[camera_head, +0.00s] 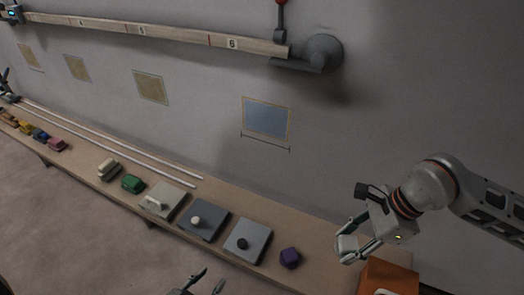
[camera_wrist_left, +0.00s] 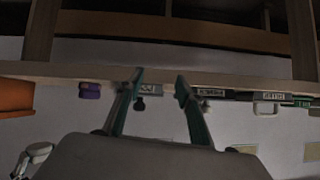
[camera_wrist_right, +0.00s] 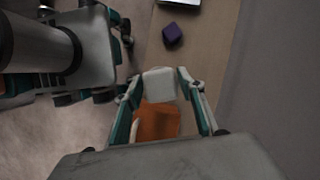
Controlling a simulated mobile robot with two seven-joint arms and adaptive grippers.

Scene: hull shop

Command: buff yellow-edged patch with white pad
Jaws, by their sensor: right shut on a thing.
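A blue-grey patch (camera_head: 266,118) with a thin yellowish edge is on the wall above the bench, right of centre in the head view. A bracket-like line runs below it. My right gripper (camera_head: 348,246) is shut on a white pad (camera_wrist_right: 160,84), held between its fingertips near the bench's right end, in front of the wall and apart from the patch. My left gripper (camera_head: 208,284) shows at the bottom edge of the head view. In the left wrist view (camera_wrist_left: 157,82) its fingers are apart with nothing gripped.
A bench (camera_head: 325,245) runs along the wall. On it are a purple block (camera_head: 290,258), grey plates with knobs (camera_head: 248,240), a green block (camera_head: 133,184) and small coloured blocks. An orange box (camera_head: 388,278) is below my right gripper. Tan patches (camera_head: 151,87) and a rail (camera_head: 165,36) are on the wall.

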